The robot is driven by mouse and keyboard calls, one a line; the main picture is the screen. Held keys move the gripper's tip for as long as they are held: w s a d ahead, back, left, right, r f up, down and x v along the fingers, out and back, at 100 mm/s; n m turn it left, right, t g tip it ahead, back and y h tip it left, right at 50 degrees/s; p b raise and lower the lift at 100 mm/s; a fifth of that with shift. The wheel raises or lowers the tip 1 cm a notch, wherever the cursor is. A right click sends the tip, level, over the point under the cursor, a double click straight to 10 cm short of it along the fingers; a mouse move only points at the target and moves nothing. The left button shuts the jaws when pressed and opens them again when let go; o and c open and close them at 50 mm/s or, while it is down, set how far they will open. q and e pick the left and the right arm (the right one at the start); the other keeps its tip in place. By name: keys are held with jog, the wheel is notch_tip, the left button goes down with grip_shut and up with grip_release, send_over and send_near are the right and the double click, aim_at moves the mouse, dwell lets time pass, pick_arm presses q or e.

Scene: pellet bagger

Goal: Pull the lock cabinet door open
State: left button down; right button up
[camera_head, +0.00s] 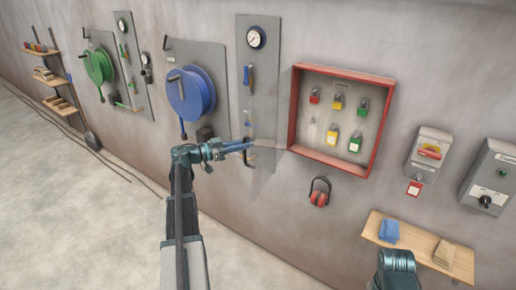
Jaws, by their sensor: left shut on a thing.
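The lock cabinet (340,73) is a red-framed box on the wall, right of centre, with several padlocks in red, yellow and green inside. Its front shows no cover over the padlocks. A faint, see-through panel (266,172), which looks like the cabinet door, stands out from the cabinet's left side. My left gripper (250,146) is at this panel's left edge, with its fingers pointing right. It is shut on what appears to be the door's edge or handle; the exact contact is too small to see. My right gripper is out of view; only part of that arm shows at the lower right.
A grey gauge panel (256,80) and a blue hose reel (191,94) are on the wall to the left. Red ear muffs (319,192) hang below the cabinet. A wooden shelf (420,245) with a blue cloth (389,230) juts out at the lower right.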

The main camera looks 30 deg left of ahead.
pick_arm(q)
jog(key=shift+a, duration=0.9)
jog(key=c, duration=0.8)
grip_release()
jog(key=shift+w, duration=0.1)
jog(key=shift+c, duration=0.2)
jog(key=v, duration=1.4)
